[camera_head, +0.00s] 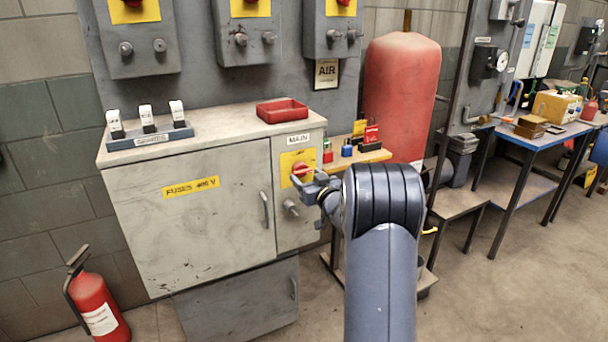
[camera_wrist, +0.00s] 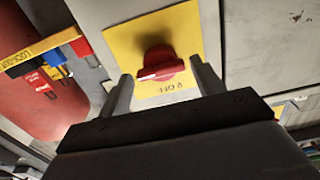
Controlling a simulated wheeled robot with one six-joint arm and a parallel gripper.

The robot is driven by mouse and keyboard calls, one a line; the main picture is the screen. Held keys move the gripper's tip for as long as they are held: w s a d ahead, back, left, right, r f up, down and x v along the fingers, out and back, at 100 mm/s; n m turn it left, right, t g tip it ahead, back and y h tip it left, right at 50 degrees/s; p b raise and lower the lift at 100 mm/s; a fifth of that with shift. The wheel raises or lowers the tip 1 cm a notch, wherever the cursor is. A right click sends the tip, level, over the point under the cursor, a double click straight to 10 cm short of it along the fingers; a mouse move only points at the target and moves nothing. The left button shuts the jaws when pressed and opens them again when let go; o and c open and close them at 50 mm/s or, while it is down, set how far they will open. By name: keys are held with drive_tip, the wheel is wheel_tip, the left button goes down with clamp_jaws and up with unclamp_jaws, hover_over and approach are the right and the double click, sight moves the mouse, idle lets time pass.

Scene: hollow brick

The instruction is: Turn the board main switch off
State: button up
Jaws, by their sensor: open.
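The main switch is a red rotary knob (camera_wrist: 160,62) on a yellow plate (camera_wrist: 122,42) in the wrist view. Lettering shows on the plate below the knob, and a pale mark shows on the knob's handle. In the head view the red knob (camera_head: 302,170) is on the cabinet panel under the MAIN label (camera_head: 298,139), partly covered by my gripper. My gripper (camera_wrist: 165,85) is open, with one finger on each side of the knob. I cannot tell whether either finger touches it.
The grey fuse cabinet (camera_head: 140,220) has a tray of fuses (camera_head: 150,135) and a red tray (camera_head: 282,111) on top. Padlocks (camera_head: 347,148) sit by a ledge (camera_head: 375,156) beside the panel. A red tank (camera_head: 400,90) stands behind. A fire extinguisher (camera_head: 97,308) stands at lower left.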

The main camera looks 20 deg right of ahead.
sight(301, 171)
drive_tip(key=shift+w, duration=1.25)
drive_tip(key=c, duration=0.7)
